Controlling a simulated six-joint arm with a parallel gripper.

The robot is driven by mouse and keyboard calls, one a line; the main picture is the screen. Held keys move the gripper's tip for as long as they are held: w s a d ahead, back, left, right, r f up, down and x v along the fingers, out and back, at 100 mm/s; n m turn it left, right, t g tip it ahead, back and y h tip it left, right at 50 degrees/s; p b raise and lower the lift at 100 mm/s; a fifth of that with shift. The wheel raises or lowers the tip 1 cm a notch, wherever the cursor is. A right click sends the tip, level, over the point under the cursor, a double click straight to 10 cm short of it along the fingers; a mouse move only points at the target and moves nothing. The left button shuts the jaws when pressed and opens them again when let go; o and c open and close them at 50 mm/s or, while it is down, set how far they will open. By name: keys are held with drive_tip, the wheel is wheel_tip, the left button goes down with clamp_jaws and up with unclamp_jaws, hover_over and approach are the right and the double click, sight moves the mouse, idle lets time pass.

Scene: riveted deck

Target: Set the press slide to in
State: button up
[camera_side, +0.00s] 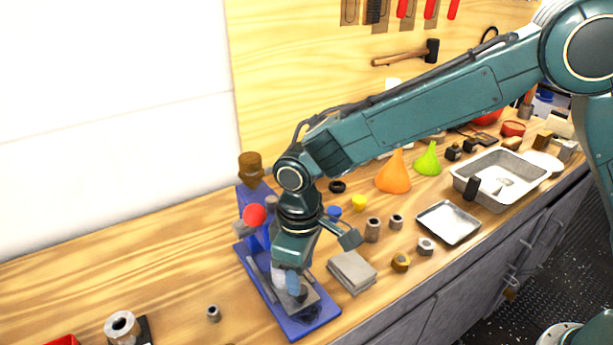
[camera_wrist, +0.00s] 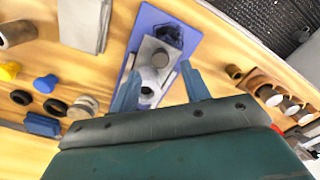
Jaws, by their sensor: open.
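The press (camera_side: 250,200) stands on the bench with a blue body, a brown top and a red ball knob. Its blue base plate (camera_side: 322,318) extends toward the front edge; the plate also shows in the wrist view (camera_wrist: 193,38). The grey press slide (camera_wrist: 146,52) lies on this plate, with a round dark post and a pale ring on it. My gripper (camera_side: 286,283) is low over the slide, and hides much of it in the side view. In the wrist view my open gripper (camera_wrist: 160,88) has one finger on either side of the slide's ring. I cannot tell whether the fingers touch it.
Grey plates (camera_side: 352,271) lie right of the base. Several nuts and bushings, an orange funnel (camera_side: 394,174), a shallow tray (camera_side: 448,222) and a deep metal pan (camera_side: 500,178) stand farther right. A small bushing (camera_side: 214,313) stands left on mostly clear bench.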

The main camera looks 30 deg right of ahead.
sight(304, 290)
wheel_tip(304, 290, up, 10)
drive_tip(key=shift+f, duration=0.25)
drive_tip(key=shift+s+d, duration=0.1)
idle(0.5)
drive_tip(key=shift+s+d+f+t+y, duration=0.2)
drive_tip(key=shift+s+d+t+y, duration=0.25)
drive_tip(key=shift+s+d+t, duration=0.25)
drive_tip(key=shift+s+d+f+t+y, duration=0.25)
drive_tip(key=shift+s+d+t+y, duration=0.25)
drive_tip(key=shift+s, duration=0.25)
drive_tip(key=shift+s+d+f+t+y, duration=0.2)
drive_tip(key=shift+s+d+t+y, duration=0.25)
drive_tip(key=shift+s+d+t, duration=0.25)
drive_tip(key=shift+a, duration=0.15)
drive_tip(key=shift+s+x, duration=0.2)
drive_tip(key=shift+x, duration=6.65)
drive_tip(key=shift+c, duration=0.2)
clamp_jaws()
